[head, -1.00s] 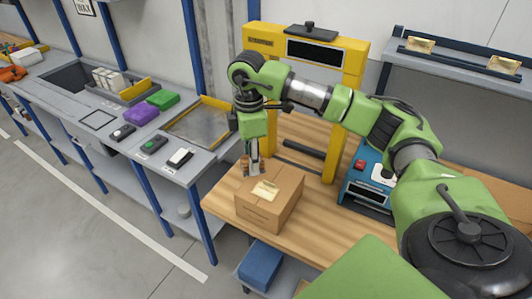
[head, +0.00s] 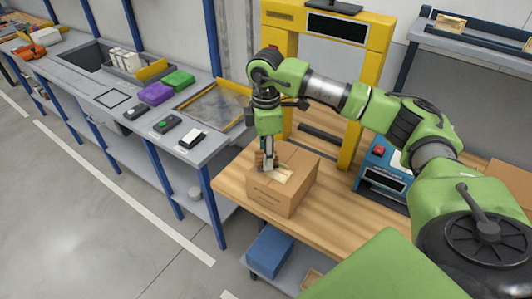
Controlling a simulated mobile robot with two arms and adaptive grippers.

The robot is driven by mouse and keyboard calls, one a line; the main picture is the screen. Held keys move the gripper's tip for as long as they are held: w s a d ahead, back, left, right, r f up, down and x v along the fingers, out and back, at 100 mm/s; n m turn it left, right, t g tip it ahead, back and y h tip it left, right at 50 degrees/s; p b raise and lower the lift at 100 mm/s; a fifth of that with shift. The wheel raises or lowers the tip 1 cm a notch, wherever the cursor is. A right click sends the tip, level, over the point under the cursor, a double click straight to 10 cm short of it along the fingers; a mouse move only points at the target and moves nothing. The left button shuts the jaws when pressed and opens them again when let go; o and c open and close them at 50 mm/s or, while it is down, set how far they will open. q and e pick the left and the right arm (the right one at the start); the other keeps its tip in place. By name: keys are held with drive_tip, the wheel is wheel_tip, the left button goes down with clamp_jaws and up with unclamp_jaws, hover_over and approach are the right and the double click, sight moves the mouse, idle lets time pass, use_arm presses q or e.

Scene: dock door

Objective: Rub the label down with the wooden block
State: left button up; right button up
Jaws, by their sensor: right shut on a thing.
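A brown cardboard box (head: 290,190) stands closed on the wooden bench. A pale cream label (head: 279,174) lies on its top face, partly hidden by my gripper and the block. My right gripper (head: 268,160) points down over the box top and is shut on the small brown wooden block (head: 260,161). The block is at the label's left and far edge, low against the box top; I cannot tell for certain whether it touches the label. My left gripper is not in view.
A yellow frame (head: 376,75) stands behind the box, and a blue device (head: 383,178) stands to its right. A grey counter (head: 190,158) with several small items runs to the left. The wooden bench (head: 322,222) is bare in front of the box.

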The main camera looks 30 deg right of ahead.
idle(0.3)
drive_tip(key=shift+f, duration=0.3)
drive_tip(key=shift+s, duration=0.1)
drive_tip(key=shift+s+d, duration=0.35)
drive_tip(key=shift+s, duration=0.5)
drive_tip(key=shift+s+d, duration=0.35)
drive_tip(key=shift+s, duration=0.45)
drive_tip(key=shift+s+d+f+b, duration=0.1)
drive_tip(key=shift+s+d+b, duration=0.25)
drive_tip(key=shift+s, duration=0.45)
drive_tip(key=shift+s+d+b, duration=0.25)
drive_tip(key=shift+s+d, duration=0.1)
drive_tip(key=shift+s, duration=0.45)
drive_tip(key=shift+f, duration=0.15)
drive_tip(key=shift+w+a+f, duration=0.1)
drive_tip(key=shift+w+a, duration=0.4)
drive_tip(key=shift+w, duration=0.6)
drive_tip(key=shift+w+a+f, duration=0.1)
drive_tip(key=shift+w+a, duration=0.35)
drive_tip(key=shift+w, duration=0.65)
drive_tip(key=shift+w+a, duration=0.5)
drive_tip(key=shift+w, duration=0.6)
